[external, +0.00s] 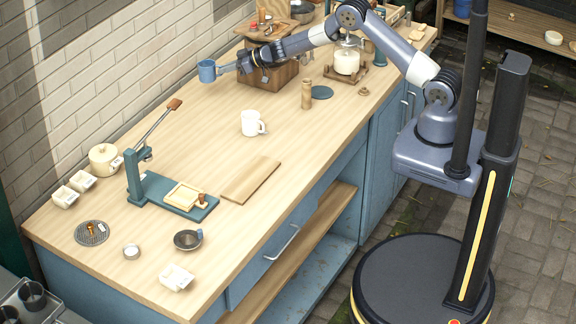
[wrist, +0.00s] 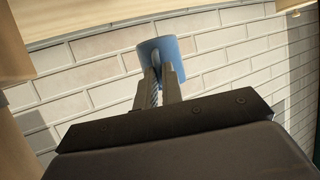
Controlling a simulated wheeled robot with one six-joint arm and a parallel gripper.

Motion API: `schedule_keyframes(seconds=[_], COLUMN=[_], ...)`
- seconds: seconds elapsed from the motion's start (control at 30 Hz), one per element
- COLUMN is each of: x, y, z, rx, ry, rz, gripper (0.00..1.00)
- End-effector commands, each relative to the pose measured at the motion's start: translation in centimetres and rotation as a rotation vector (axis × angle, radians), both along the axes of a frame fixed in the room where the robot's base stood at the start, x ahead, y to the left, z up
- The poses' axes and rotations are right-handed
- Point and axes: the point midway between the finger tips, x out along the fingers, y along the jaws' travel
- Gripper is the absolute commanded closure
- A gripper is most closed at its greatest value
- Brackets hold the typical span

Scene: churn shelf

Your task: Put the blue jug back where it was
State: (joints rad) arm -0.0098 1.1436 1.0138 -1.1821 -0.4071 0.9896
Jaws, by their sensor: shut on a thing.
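The blue jug (external: 207,71) is at the end of my arm in the external view, near the brick wall at the back of the bench. My gripper (external: 229,68) is shut on it at its right side. The jug looks roughly upright and appears held above the wooden worktop. In the wrist view the blue jug (wrist: 172,50) sits between the fingertips of my gripper (wrist: 156,72), with the brick wall behind it. The fingers hide part of the jug's near side.
A wooden box (external: 266,76) stands beneath my forearm. A white mug (external: 252,123), a wooden cylinder (external: 306,95) and a glass jar with white contents (external: 346,62) stand on the worktop. A teal press (external: 150,185) is at the front left. The worktop between press and box is mostly clear.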

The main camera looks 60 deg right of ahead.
Motion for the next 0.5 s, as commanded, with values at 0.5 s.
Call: schedule_keyframes(seconds=[0.5], x=[0.0], y=[0.0], z=[-6.6], rx=[0.002], ry=[0.000], rz=[0.001], gripper=[1.00])
